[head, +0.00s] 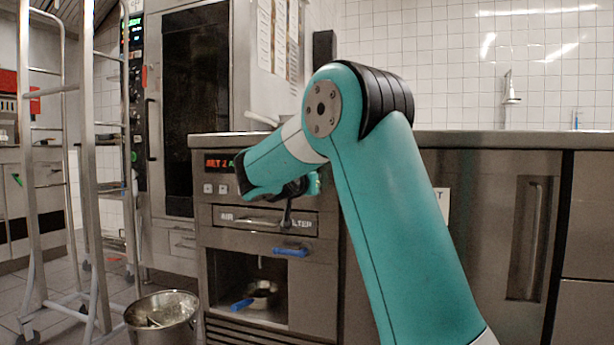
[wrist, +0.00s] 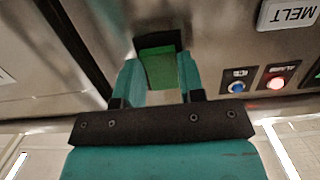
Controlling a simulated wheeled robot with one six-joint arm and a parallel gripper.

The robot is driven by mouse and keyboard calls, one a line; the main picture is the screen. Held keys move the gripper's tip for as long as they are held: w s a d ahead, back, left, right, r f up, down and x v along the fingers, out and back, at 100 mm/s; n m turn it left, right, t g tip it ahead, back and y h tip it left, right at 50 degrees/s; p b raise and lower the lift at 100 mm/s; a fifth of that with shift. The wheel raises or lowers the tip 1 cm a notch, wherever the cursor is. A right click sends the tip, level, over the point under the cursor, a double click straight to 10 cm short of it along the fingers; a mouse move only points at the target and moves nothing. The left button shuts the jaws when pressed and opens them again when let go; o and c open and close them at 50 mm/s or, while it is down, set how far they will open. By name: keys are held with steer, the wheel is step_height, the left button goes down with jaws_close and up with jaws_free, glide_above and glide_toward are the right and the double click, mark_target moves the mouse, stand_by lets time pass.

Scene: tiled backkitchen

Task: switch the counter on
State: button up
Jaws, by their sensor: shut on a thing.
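My gripper (head: 305,187) is at the counter's upper front, below the worktop. In the wrist view its two teal fingers stand either side of the green switch, shut on it. Whether the rocker is tilted one way or the other cannot be told.
A metal bucket (head: 163,318) and rack (head: 92,180) stand left.

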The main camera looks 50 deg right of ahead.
steer(key=shift+r+p, duration=0.15)
steer(key=shift+p, duration=0.2)
steer(key=o, duration=0.9)
steer(key=shift+o, duration=0.2)
steer(key=p+v, duration=0.4)
steer(key=v, duration=1.3)
steer(key=shift+r, duration=0.4)
steer(key=shift+a, duration=0.1)
